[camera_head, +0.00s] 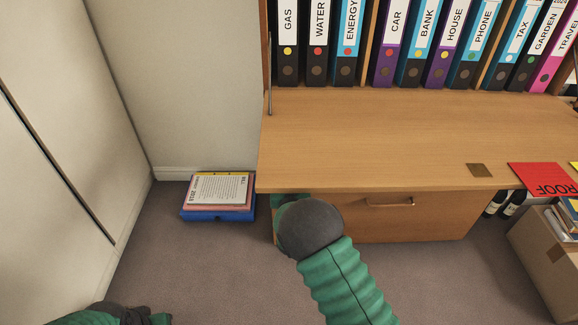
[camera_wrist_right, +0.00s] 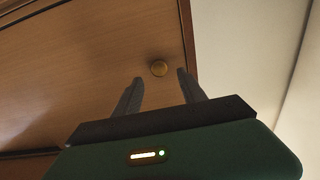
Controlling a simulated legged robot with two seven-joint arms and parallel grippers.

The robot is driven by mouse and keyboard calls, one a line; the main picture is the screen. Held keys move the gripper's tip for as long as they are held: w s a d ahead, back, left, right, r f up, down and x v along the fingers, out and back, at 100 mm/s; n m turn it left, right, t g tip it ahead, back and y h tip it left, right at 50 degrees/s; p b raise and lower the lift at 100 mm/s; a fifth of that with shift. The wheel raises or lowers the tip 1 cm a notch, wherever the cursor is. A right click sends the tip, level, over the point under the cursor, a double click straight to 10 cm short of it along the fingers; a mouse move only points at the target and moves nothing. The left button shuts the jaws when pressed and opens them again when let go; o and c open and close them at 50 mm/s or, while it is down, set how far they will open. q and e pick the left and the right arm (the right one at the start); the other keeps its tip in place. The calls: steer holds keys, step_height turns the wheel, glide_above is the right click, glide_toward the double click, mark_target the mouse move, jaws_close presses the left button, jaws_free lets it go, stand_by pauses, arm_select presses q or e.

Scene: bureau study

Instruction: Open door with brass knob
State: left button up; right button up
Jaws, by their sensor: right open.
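The small round brass knob (camera_wrist_right: 159,68) sits on a brown wooden door (camera_wrist_right: 110,60) in the right wrist view, close to the door's right edge. My right gripper (camera_wrist_right: 160,77) is open. Its two dark fingers point at the door, one on each side of the knob in the picture; I cannot tell whether they touch it. In the head view my right arm reaches under the bureau's lowered desk leaf (camera_head: 390,140), which hides the gripper, knob and door. My left gripper (camera_head: 146,316) shows partly at the bottom left; its jaws are unclear.
A wooden drawer front with a brass handle (camera_head: 390,203) shows below the leaf. A blue box file with papers (camera_head: 217,193) lies on the carpet to the left. A cardboard box (camera_head: 545,255) stands at the right. Labelled binders (camera_head: 400,45) fill the shelf above.

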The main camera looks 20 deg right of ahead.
steer(key=b+x, duration=0.1)
steer(key=x, duration=0.4)
steer(key=shift+w+d+b, duration=0.1)
steer(key=shift+w+b, duration=0.25)
jaws_close()
steer(key=shift+f, duration=0.1)
stand_by(0.9)
